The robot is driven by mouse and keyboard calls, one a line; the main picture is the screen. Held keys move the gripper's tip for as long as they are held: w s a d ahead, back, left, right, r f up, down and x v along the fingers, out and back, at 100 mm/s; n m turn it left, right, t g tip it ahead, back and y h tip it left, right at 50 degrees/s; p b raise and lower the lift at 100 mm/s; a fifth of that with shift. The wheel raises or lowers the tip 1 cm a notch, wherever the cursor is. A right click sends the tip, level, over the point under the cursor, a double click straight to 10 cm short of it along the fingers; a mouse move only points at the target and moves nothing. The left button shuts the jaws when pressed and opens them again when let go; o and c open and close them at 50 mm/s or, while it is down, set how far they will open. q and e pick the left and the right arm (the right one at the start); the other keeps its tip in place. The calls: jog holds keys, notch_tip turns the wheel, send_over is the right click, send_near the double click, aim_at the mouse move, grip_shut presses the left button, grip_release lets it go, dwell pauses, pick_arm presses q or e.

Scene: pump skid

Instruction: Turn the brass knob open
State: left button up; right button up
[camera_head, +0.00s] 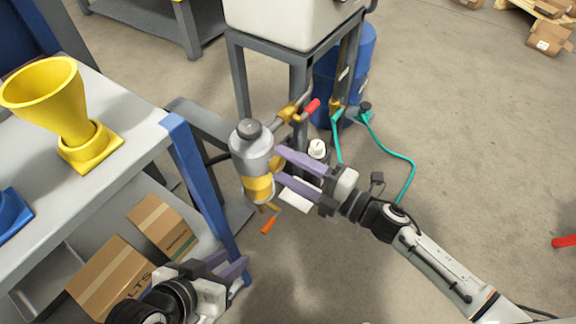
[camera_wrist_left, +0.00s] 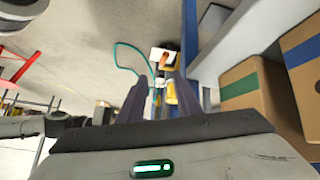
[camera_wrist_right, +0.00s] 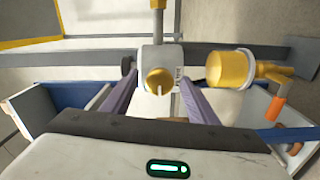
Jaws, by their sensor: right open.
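The brass knob (camera_wrist_right: 158,82) is round with a pale slot mark and sits on a grey block in the right wrist view. In the head view the brass knob (camera_head: 277,164) shows on the right side of the grey canister (camera_head: 250,152). My right gripper (camera_head: 279,168) is open, with its purple fingers reaching left to either side of the knob. In the right wrist view the knob lies between the fingertips, with gaps on both sides. Whether the fingertips reach past its face is unclear. My left gripper (camera_head: 232,266) is open and empty, low beside the bench.
A bench (camera_head: 150,140) with a yellow funnel (camera_head: 62,100) stands left, its blue leg near my left gripper. A red-handled valve (camera_head: 311,106) and an orange-tipped lever (camera_head: 268,226) are close to the canister. A teal hose (camera_head: 405,158) lies on the floor. Open floor lies right.

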pick_arm(q)
jog(key=shift+s+a+r+t+p, duration=0.2)
jog(key=shift+a+r+t+p, duration=0.2)
jog(key=shift+a+p, duration=0.3)
pick_arm(e)
jog(key=v, duration=1)
jog(key=shift+d, duration=0.15)
pick_arm(q)
jog(key=shift+d, duration=0.1)
